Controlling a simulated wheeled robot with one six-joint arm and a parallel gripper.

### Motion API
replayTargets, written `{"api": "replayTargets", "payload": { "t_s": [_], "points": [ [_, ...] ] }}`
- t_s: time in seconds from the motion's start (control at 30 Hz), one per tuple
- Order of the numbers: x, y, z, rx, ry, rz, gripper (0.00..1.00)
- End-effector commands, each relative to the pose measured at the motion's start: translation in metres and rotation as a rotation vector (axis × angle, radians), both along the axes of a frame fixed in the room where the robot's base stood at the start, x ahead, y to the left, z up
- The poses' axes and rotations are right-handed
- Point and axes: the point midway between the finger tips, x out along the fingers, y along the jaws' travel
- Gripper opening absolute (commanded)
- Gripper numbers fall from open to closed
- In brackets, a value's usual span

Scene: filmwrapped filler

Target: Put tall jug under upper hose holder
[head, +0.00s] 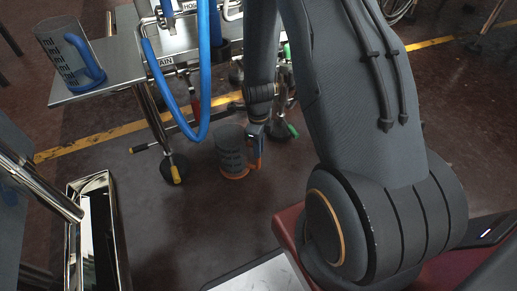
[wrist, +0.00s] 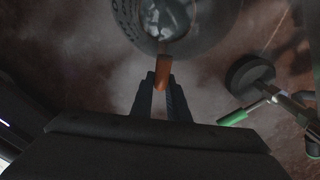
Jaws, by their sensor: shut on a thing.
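My gripper (head: 256,134) is shut on the orange handle of a clear jug with dark markings (head: 231,150). In the wrist view the orange handle (wrist: 162,70) sits between my gripper's fingers (wrist: 160,82), with the round jug body (wrist: 205,22) beyond it. The jug hangs roughly upright beside the steel table; its height above the floor is hard to tell. Another clear jug with a blue handle (head: 68,55) stands on the table's left end. Blue hose (head: 196,125) loops down from the cart. A label starting "HO" (head: 188,6) is at the top edge; the holder there is partly cut off.
The steel table (head: 118,66) bears a plate ending in "AIN" (head: 164,62). A wheeled leg (head: 172,165) and a green-ended caster pedal (wrist: 235,117) stand close to the held jug. A chrome frame (head: 95,230) is at lower left. The floor below the jug is clear.

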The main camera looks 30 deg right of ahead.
Motion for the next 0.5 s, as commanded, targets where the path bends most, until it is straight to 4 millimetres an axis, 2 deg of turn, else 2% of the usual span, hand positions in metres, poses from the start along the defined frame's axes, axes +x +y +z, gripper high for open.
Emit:
{"api": "replayTargets", "payload": {
  "t_s": [0.1,0.13,0.23,0.5],
  "points": [
    [0.0001,0.0,-0.0021,0.0,0.0,0.0,0.0],
    [0.0001,0.0001,-0.0021,0.0,0.0,0.0,0.18],
    [0.0001,0.0001,-0.0018,0.0,0.0,0.0,0.33],
    [-0.0001,0.0001,-0.0015,0.0,0.0,0.0,0.33]
  ]
}}
